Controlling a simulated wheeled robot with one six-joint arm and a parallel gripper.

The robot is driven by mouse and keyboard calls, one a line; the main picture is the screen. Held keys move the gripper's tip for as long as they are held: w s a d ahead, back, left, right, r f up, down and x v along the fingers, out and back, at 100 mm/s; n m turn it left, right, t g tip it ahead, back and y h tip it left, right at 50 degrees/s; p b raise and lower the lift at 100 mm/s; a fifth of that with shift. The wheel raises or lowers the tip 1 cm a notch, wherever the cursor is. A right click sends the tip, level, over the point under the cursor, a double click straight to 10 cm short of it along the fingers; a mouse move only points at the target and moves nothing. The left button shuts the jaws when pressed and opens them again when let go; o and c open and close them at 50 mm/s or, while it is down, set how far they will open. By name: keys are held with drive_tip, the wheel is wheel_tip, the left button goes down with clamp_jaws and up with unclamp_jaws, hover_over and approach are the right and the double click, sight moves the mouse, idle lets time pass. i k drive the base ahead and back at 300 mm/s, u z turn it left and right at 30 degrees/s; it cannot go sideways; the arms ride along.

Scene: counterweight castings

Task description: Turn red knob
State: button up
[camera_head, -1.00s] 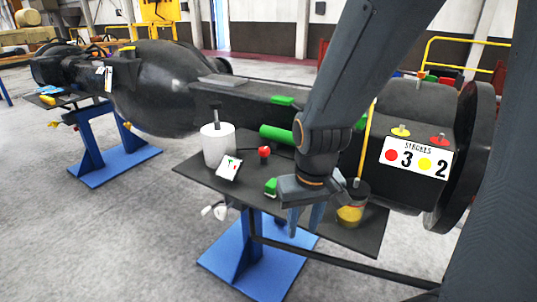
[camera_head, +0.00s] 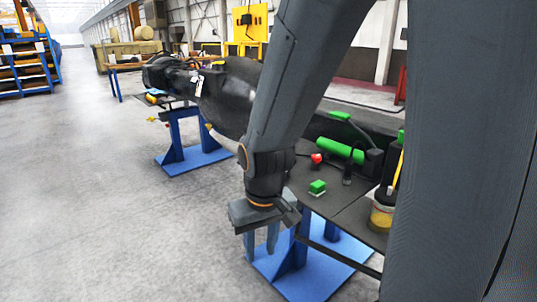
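A small red knob-like piece (camera_head: 316,158) shows on the dark table plate, just right of my arm and in front of the green cylinder. I cannot tell whether it is the task's red knob. My gripper (camera_head: 261,252) points down at the left front edge of the plate, left of and nearer than the red piece. Its two fingers are apart with nothing seen between them. My arm covers part of the dark casting, and its right end is hidden.
A green cube (camera_head: 317,187) and a green cylinder (camera_head: 340,150) lie on the plate. A yellow-banded cup (camera_head: 383,212) stands at its right. A blue stand (camera_head: 305,272) is below. Open grey floor (camera_head: 130,230) lies at the left.

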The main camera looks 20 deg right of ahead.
sight(317, 159)
drive_tip(key=u, duration=0.4)
drive_tip(key=i, duration=0.6)
drive_tip(key=z, duration=1.7)
drive_tip(key=i, duration=0.5)
